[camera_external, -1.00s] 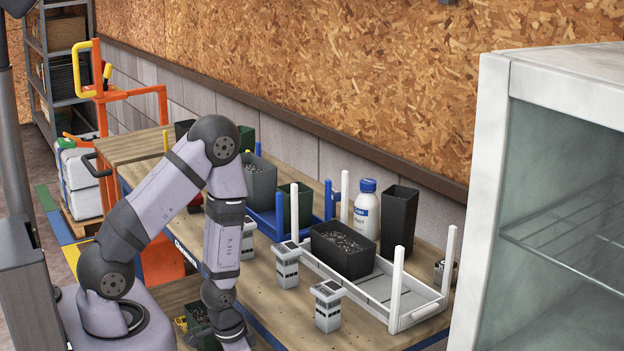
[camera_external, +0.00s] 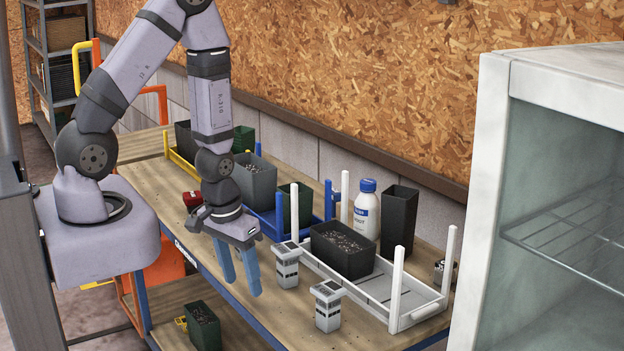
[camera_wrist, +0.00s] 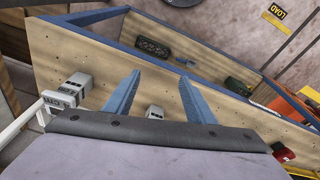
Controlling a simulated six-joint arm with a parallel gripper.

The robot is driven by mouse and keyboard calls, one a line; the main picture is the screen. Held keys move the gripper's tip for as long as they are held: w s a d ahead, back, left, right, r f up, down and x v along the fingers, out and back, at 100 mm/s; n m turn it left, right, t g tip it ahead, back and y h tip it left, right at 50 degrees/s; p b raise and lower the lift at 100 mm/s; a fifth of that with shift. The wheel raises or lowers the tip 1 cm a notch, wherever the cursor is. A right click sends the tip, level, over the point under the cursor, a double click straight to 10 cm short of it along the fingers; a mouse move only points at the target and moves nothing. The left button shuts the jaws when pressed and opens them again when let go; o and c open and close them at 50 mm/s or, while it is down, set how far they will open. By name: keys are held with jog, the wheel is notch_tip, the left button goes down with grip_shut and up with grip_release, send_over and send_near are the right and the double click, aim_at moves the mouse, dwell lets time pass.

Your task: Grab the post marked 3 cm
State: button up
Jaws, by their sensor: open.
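Several small pale grey posts with dark bands stand upright on the wooden bench. In the external view one post (camera_external: 287,265) is just right of my gripper and another post (camera_external: 327,306) is farther right, near the front edge. The markings are too small to read. My gripper (camera_external: 242,287) has blue fingers spread apart and empty, pointing down at the bench's front edge; it also shows in the wrist view (camera_wrist: 160,76).
A white tray (camera_external: 417,314) with uprights holds a black soil pot (camera_external: 343,251) behind the posts. A blue tray (camera_external: 265,222), a white bottle (camera_external: 367,210) and a tall black pot (camera_external: 398,222) stand farther back. A pot (camera_external: 203,327) sits on the lower shelf.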

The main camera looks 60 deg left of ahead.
aim_at(280, 268)
jog(key=w+a+f+t+b, duration=0.1)
jog(key=w, duration=0.1)
jog(key=w+a+f+t+b, duration=0.1)
jog(key=w+a+f+m+t+b, duration=0.1)
jog(key=w, duration=0.1)
jog(key=shift+w+a, duration=0.25)
jog(key=shift+w, duration=0.1)
jog(key=w+t+b, duration=0.1)
jog(key=w+f+m+t+b, duration=0.2)
jog(key=w+t, duration=0.1)
jog(key=shift+a+f+b, duration=0.15)
jog(key=shift+a+b, duration=0.15)
jog(key=shift+a, duration=0.05)
jog(key=shift+w+d+t+h+b, duration=0.1)
jog(key=shift+w+t+h+b, duration=0.35)
jog(key=shift+t+b, duration=0.5)
jog(key=shift+w+d+r+m+t+b, duration=0.1)
jog(key=shift+w+r+m+t+b, duration=0.2)
jog(key=shift+t, duration=0.55)
jog(key=shift+r+t, duration=0.45)
jog(key=shift+t, duration=0.05)
jog(key=shift+w, duration=0.1)
jog(key=shift+b+x, duration=0.85)
jog(key=shift+x, duration=0.4)
jog(key=shift+w+f+p, duration=0.1)
jog(key=shift+w+p, duration=0.2)
jog(key=shift+p, duration=0.1)
jog(key=shift+x, duration=0.9)
